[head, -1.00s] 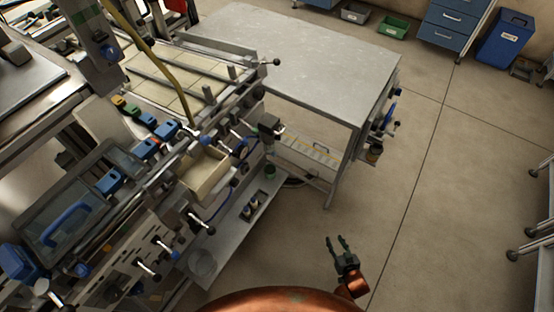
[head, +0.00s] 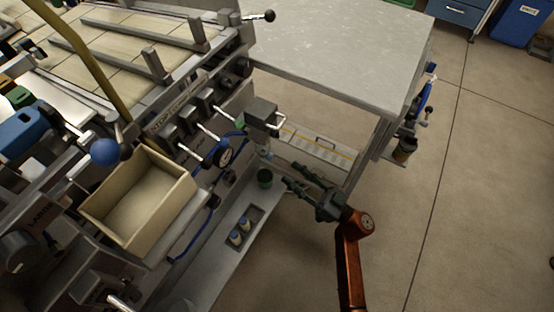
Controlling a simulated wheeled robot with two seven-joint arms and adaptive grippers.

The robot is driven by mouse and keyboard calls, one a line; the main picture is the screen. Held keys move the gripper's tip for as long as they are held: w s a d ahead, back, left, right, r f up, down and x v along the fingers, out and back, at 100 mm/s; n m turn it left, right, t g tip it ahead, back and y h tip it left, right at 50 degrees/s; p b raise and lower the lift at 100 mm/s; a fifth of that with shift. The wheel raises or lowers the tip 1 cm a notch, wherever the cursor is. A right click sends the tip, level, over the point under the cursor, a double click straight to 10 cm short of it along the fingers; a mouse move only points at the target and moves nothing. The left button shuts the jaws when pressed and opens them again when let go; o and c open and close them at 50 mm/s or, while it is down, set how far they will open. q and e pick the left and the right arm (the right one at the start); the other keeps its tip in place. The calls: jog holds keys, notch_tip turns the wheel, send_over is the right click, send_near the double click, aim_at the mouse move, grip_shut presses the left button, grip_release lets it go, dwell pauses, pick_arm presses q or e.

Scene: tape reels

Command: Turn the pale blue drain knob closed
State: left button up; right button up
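A small pale blue-grey part (head: 263,148), which may be the drain knob, sits under a grey valve box (head: 262,113) at the machine's right end. It is too small to tell how it is turned. A dark green cup (head: 265,178) is just below it. My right gripper (head: 291,176) is at the right of the cup, its two dark fingers spread and pointing left toward the machine. Nothing shows between the fingers, and I see a gap to the pale part. My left gripper is out of view.
A cream open bin (head: 138,205) and a blue ball knob (head: 104,152) stand at the left. A pressure gauge (head: 224,155) and metal levers line the machine's front. A grey table (head: 340,45) is behind. The floor (head: 480,200) at right is clear.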

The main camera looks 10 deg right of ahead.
aim_at(272, 158)
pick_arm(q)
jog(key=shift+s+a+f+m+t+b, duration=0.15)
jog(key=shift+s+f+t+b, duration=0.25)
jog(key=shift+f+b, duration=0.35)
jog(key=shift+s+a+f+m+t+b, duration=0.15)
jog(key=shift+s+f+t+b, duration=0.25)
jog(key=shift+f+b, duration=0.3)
pick_arm(e)
jog(key=shift+x, duration=3.35)
jog(key=shift+c, duration=0.4)
grip_shut()
